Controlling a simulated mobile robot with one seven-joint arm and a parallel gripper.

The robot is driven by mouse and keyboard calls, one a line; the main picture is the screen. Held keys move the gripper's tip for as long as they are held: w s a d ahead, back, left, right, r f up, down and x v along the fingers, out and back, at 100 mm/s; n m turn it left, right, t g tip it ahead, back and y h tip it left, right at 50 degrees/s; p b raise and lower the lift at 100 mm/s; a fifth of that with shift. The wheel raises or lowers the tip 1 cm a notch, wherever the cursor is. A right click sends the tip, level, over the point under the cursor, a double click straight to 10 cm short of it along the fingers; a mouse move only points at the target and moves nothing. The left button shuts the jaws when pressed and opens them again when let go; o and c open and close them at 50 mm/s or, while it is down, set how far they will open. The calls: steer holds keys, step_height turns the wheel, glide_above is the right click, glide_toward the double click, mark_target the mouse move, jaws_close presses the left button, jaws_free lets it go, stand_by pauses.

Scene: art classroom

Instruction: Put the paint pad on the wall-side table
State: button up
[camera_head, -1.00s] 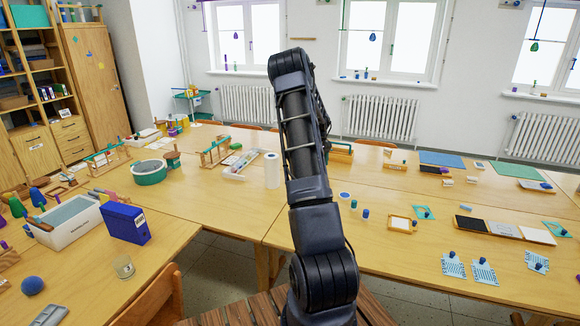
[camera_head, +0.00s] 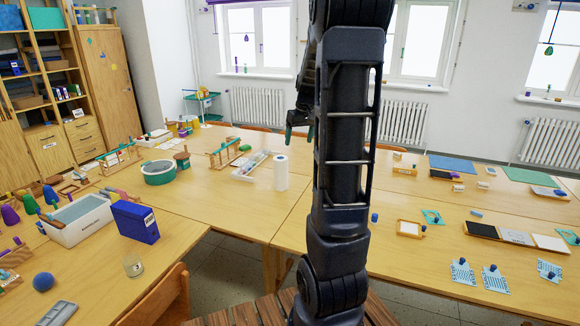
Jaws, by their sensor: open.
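I cannot tell for certain which object is the paint pad. A flat black pad (camera_head: 481,230) lies in a row with pale panels on the right table. Small teal squares with blue knobs, one of them a teal piece (camera_head: 432,217), lie near it. The back right tabletop (camera_head: 395,187), nearest the windows, seems to be the wall-side table. My gripper (camera_head: 300,136) hangs over the tables left of my upright arm, its dark fingers pointing down, apart and empty. My arm hides part of the right tables.
A white roll (camera_head: 280,172) stands near the middle. A blue binder (camera_head: 135,221), a white bin (camera_head: 80,219) and a teal tub (camera_head: 158,172) stand on the left tables. A wooden chair (camera_head: 160,297) is at front left.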

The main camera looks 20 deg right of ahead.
steer(key=s+a+r+t, duration=0.1)
steer(key=s+a, duration=0.4)
steer(key=s, duration=0.4)
steer(key=s+a+r, duration=0.1)
steer(key=s+a, duration=0.4)
steer(key=s, duration=0.4)
steer(key=s+a+r+m+t+h, duration=0.1)
steer(key=s+a, duration=0.4)
steer(key=s, duration=0.4)
steer(key=shift+r+t, duration=0.2)
steer(key=shift+t, duration=0.1)
